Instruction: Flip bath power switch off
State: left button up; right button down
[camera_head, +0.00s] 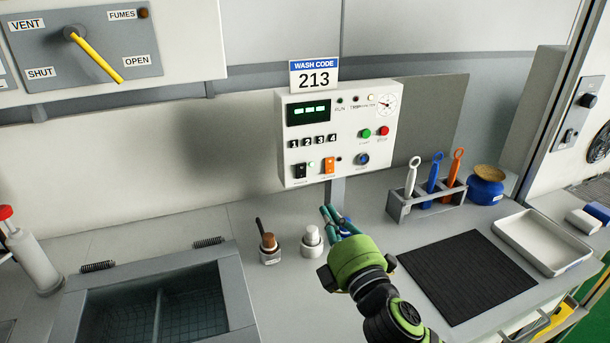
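A white control box (338,130) stands at the back of the bench under a "WASH CODE 213" sign. Low on its front are a black rocker switch (301,170) with a lit green lamp (312,164) beside it, and an orange rocker switch (329,165) with a dark lamp. Their labels are too small to read, so which one is bath power cannot be told. My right gripper (335,218) is below and in front of the box, apart from the switches, its fingers pointing towards the box. Its finger gap is unclear. My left gripper is out of view.
A sunken basin (242,287) is at left. A brush jar (269,254) and white-topped bottle (312,242) stand left of my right gripper. A tool rack (399,211), black mat (466,275) and white tray (545,240) lie to the right.

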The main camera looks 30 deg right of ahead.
jog(key=w+b, duration=0.2)
jog(key=p, duration=0.1)
send_near(301, 165)
jog(key=p+x, duration=0.1)
jog(key=x, duration=0.5)
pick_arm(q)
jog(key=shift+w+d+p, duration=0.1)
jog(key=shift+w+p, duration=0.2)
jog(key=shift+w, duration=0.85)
pick_arm(e)
jog(key=shift+w+d, duration=0.1)
jog(key=shift+w, duration=0.45)
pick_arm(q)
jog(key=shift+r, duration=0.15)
pick_arm(e)
jog(key=shift+r, duration=0.1)
